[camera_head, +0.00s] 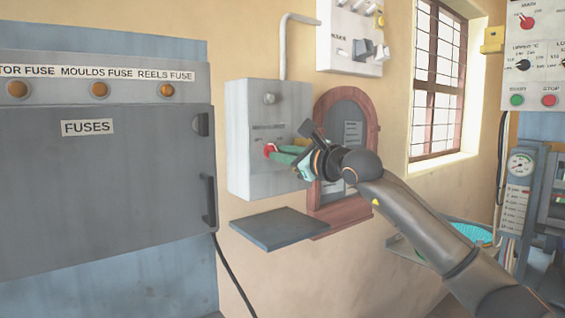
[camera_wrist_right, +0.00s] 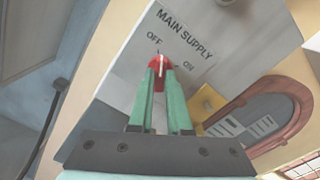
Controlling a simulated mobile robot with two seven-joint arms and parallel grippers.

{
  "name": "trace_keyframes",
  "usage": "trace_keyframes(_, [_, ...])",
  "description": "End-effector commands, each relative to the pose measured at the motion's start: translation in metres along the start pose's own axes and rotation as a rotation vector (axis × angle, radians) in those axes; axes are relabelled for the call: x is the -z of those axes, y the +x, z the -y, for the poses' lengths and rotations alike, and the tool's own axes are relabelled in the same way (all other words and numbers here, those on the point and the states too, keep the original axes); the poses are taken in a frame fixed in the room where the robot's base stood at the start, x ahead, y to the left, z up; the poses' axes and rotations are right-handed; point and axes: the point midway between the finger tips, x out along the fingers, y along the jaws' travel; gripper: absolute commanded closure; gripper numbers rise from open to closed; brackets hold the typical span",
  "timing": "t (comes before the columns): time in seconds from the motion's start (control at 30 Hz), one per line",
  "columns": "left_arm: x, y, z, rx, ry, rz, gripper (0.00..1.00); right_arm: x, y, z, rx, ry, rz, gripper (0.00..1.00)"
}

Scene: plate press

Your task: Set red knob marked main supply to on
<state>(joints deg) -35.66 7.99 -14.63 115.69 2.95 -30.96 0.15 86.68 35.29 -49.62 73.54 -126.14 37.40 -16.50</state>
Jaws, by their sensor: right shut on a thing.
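The red main supply knob (camera_head: 269,150) is on the front of a grey wall box (camera_head: 249,130). In the right wrist view the red knob (camera_wrist_right: 159,66) sits below the MAIN SUPPLY label (camera_wrist_right: 184,33), with OFF at its left and ON at its right. Its white pointer line points nearly straight up, between the two words and nearer OFF. My right gripper (camera_head: 275,152) has its green fingers on the knob, and the fingers (camera_wrist_right: 160,72) close on both sides of it in the wrist view. My left gripper is not in view.
A grey fuse cabinet (camera_head: 110,190) stands at the left. A small grey shelf (camera_head: 285,229) juts out below the box. A wooden arched frame (camera_head: 373,130) hangs just right of the box, behind my right arm. A switch box (camera_head: 338,45) is above.

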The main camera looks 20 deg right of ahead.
Motion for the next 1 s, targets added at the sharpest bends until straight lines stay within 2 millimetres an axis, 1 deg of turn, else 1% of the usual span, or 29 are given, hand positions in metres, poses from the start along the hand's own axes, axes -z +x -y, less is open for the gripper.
trace_keyframes(0.03, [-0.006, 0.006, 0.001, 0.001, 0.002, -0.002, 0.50, 0.004, 0.000, -0.003, 0.000, 0.045, 0.002, 1.00])
trace_keyframes(0.1, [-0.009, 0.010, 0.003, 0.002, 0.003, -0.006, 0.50, 0.004, 0.000, -0.003, 0.001, 0.109, 0.002, 1.00])
trace_keyframes(0.23, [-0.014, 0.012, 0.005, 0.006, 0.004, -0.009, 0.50, 0.004, 0.000, -0.002, 0.000, 0.234, 0.001, 1.00])
trace_keyframes(0.43, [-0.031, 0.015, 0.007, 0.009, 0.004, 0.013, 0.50, 0.003, 0.001, -0.002, -0.001, 0.424, -0.001, 1.00])
trace_keyframes(0.7, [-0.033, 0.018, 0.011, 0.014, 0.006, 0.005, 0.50, 0.002, 0.000, -0.001, -0.001, 0.679, -0.001, 1.00])
trace_keyframes(1.0, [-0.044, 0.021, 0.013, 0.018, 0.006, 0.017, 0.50, 0.001, 0.000, -0.001, -0.001, 0.962, -0.001, 1.00])
